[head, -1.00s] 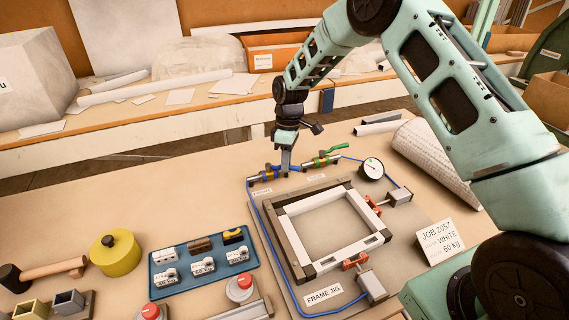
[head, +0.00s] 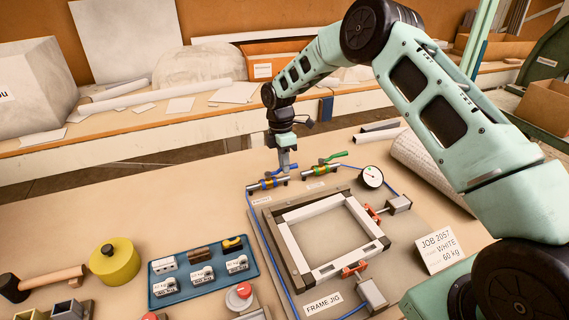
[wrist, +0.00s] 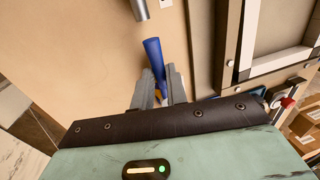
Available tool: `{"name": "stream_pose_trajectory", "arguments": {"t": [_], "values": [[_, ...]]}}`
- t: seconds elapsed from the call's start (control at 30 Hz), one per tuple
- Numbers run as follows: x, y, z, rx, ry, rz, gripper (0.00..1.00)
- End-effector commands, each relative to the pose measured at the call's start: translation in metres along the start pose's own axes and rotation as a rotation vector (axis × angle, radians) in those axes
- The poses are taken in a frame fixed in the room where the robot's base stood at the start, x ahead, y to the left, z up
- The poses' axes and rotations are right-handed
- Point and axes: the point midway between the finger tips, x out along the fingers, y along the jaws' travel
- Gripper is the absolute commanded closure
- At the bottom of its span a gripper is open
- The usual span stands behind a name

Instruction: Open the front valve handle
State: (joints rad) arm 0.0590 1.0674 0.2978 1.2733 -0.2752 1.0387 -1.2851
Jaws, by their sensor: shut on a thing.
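The valve with the blue handle (wrist: 153,52) is the left one of two at the back edge of the frame jig. Its metal body (head: 267,184) shows in the head view, with a small label in front that is too small to read. My gripper (head: 285,168) points down over this valve. In the wrist view, my gripper's two grey fingers (wrist: 159,88) are shut on the blue handle, whose far end sticks out beyond them. In the head view the fingers partly hide the handle.
A second valve with a green handle (head: 330,159) stands close on the right, with a gauge (head: 372,177) beyond it. The white frame (head: 325,235) lies clamped in front. A blue tray (head: 203,272) holds small parts. The table left of the valves is clear.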

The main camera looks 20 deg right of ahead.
Motion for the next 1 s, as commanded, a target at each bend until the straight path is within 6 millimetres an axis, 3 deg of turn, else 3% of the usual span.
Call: {"name": "stream_pose_trajectory", "arguments": {"t": [0.43,0.47,0.5,0.53,0.83,1.0], "values": [[-0.001,0.001,0.001,-0.011,-0.004,0.004,1.0],[-0.001,0.002,0.001,-0.011,-0.004,0.004,0.77],[-0.001,0.001,0.001,-0.011,-0.004,0.004,0.66],[-0.001,0.001,0.001,-0.011,-0.003,0.004,0.63],[-0.002,0.001,0.0,-0.009,-0.002,0.002,0.63],[-0.02,0.002,0.0,-0.009,-0.001,0.006,0.63]]}}
